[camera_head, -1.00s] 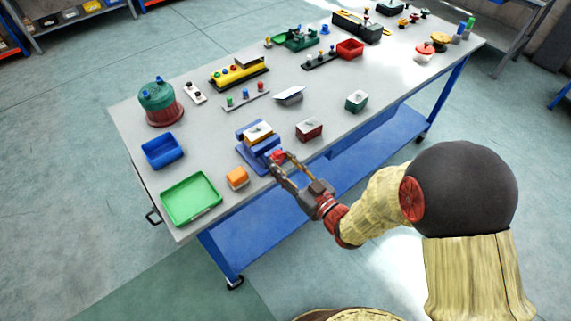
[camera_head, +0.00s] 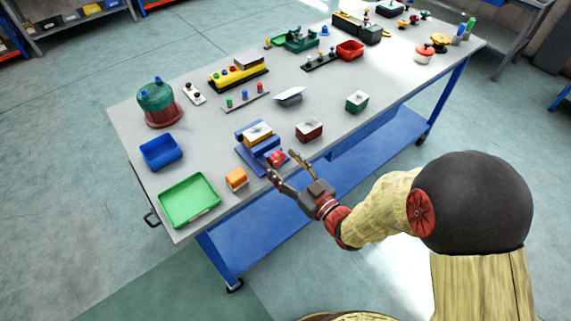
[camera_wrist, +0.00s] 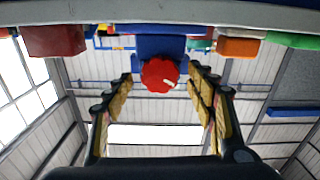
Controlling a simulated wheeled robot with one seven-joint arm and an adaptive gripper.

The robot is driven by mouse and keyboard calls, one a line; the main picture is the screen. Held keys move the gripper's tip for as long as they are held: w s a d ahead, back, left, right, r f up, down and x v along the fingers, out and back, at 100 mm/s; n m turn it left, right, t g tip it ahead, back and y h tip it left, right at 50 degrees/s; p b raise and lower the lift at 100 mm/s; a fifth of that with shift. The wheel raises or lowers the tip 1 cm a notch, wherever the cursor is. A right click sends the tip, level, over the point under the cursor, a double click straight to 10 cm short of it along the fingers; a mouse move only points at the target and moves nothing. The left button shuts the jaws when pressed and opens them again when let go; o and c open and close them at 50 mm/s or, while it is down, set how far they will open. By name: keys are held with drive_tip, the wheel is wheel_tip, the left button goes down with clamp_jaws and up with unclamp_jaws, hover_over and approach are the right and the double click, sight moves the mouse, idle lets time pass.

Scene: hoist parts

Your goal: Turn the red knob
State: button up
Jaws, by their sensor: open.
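The red knob (camera_head: 277,158) sits on the front of a blue vise-like fixture (camera_head: 247,157), which holds an orange block with a pale top (camera_head: 258,135). In the wrist view the round, lobed knob (camera_wrist: 158,74) faces me with a short white mark toward its lower right. My gripper (camera_head: 280,163) is open in front of the table's near edge, fingers pointing at the knob. In the wrist view the knob shows between the two fingertips (camera_wrist: 162,76), with a gap on each side and nothing gripped.
An orange block (camera_head: 236,178) and a green tray (camera_head: 189,201) lie left of the fixture. A blue bin (camera_head: 161,152) is behind them. A dark red block with a pale top (camera_head: 309,130) stands to the right. The floor before the table is clear.

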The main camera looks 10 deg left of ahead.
drive_tip(key=v, duration=1.2)
drive_tip(key=shift+s, duration=0.1)
drive_tip(key=shift+r, duration=0.1)
